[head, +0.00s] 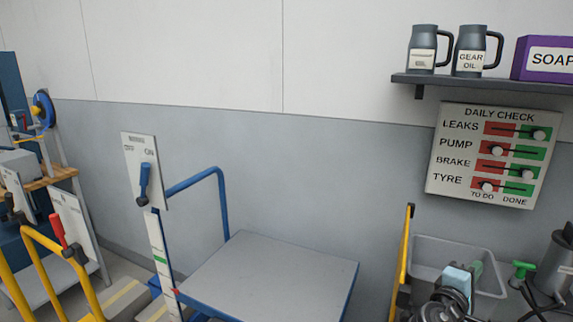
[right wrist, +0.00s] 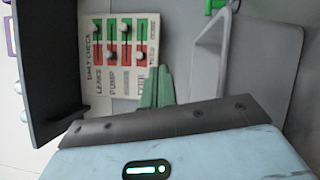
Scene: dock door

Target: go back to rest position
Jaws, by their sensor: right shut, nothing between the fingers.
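My right gripper (head: 478,269) is at the lower right of the head view, over the grey bin. My left gripper is in neither view.
The daily check board (head: 494,155) hangs below a shelf (head: 480,84) with two jugs and a purple soap box. The grey bin (head: 488,262) is close to my right gripper. A blue-framed platform (head: 275,275) stands at the middle; yellow rails (head: 42,270) are at left.

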